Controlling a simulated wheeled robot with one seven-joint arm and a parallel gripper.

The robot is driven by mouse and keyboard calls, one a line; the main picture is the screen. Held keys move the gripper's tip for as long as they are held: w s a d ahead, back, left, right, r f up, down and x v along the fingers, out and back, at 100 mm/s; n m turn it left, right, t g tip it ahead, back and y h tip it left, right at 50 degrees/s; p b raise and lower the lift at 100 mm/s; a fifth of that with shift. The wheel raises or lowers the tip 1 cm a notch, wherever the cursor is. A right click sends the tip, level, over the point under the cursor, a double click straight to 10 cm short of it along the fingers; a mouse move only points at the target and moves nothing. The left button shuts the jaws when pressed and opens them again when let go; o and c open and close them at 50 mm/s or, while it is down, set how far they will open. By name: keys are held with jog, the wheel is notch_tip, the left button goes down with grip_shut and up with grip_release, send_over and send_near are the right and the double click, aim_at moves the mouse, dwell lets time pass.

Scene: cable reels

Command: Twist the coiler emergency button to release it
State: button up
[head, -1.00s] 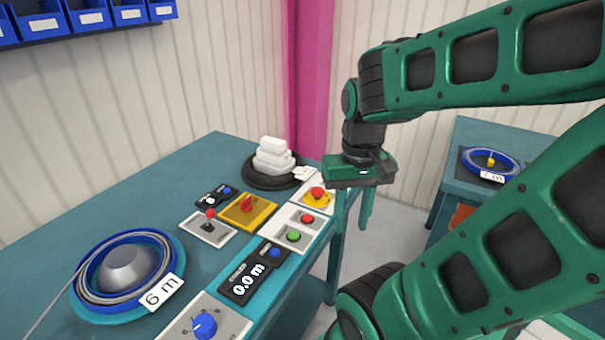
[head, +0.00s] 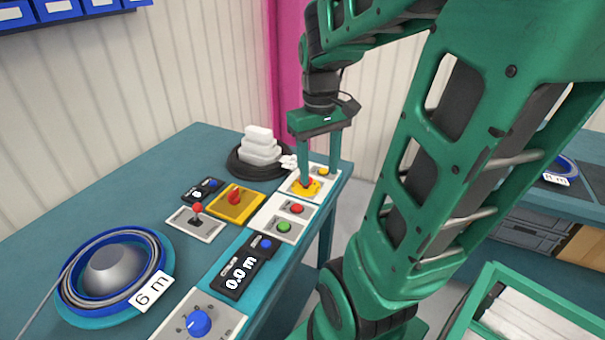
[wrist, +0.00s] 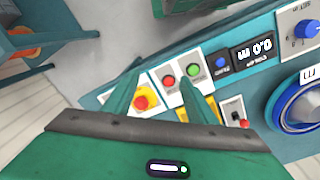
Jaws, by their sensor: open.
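The coiler emergency button (head: 309,182) is a red knob on a yellow base, set in a white panel at the bench's right edge. In the wrist view the red button (wrist: 142,102) lies between the fingers, nearer the left one. In the head view one finger partly covers the button. I cannot tell whether that finger touches it. In the wrist view the fingers of my gripper (wrist: 160,82) spread to either side.
Close by are a red and green button panel (head: 290,217), a yellow box with a red switch (head: 238,203), a joystick (head: 197,215) and a 0.0 m display (head: 246,270). A black coil with white blocks (head: 260,150) stands behind. A blue cable reel (head: 115,275) lies left.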

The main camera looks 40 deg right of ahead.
jog(key=w+d+f+n, duration=0.1)
jog(key=w+d+n, duration=0.3)
jog(key=w+d, duration=0.5)
jog(key=f, duration=0.3)
jog(key=w+a+f, duration=0.1)
jog(key=f, duration=0.3)
jog(key=w+f, duration=0.1)
jog(key=f, duration=0.2)
jog(key=shift+w+a+f, duration=0.2)
jog(key=shift+a+f, duration=0.05)
jog(key=shift+f, duration=0.15)
